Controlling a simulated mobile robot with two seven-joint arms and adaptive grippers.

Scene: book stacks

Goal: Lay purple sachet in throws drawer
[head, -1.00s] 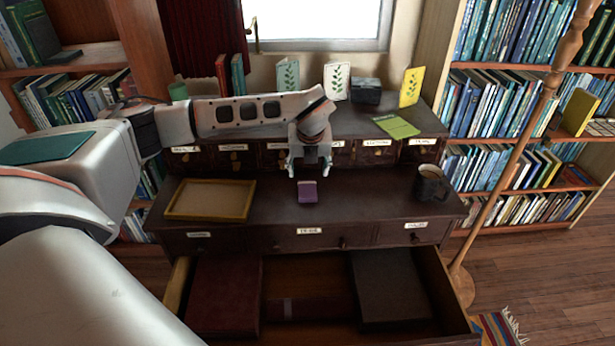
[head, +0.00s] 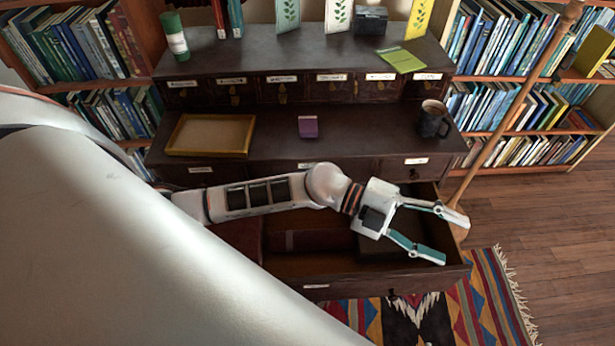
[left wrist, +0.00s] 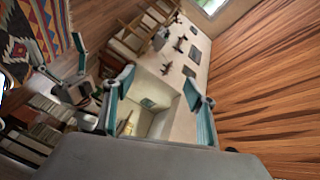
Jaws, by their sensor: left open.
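The purple sachet (head: 308,127) lies on the dark desk top, right of the shallow tray. My left gripper (head: 454,240) is open and empty, above the right end of the open drawer (head: 318,289) and clear of the sachet. Its spread teal fingers also show in the left wrist view (left wrist: 160,100), with nothing between them. My left arm crosses the desk's front and hides much of the drawer and the middle label. The drawer's front label is too small to read. Teal and grey parts at the left of the left wrist view may be my right gripper; its state is unclear.
A wooden tray (head: 210,134) and a dark mug (head: 434,119) stand on the desk top. A green booklet (head: 401,60) lies on the upper ledge. A floor-lamp pole (head: 510,112) stands at the right, and a striped rug (head: 480,300) lies in front.

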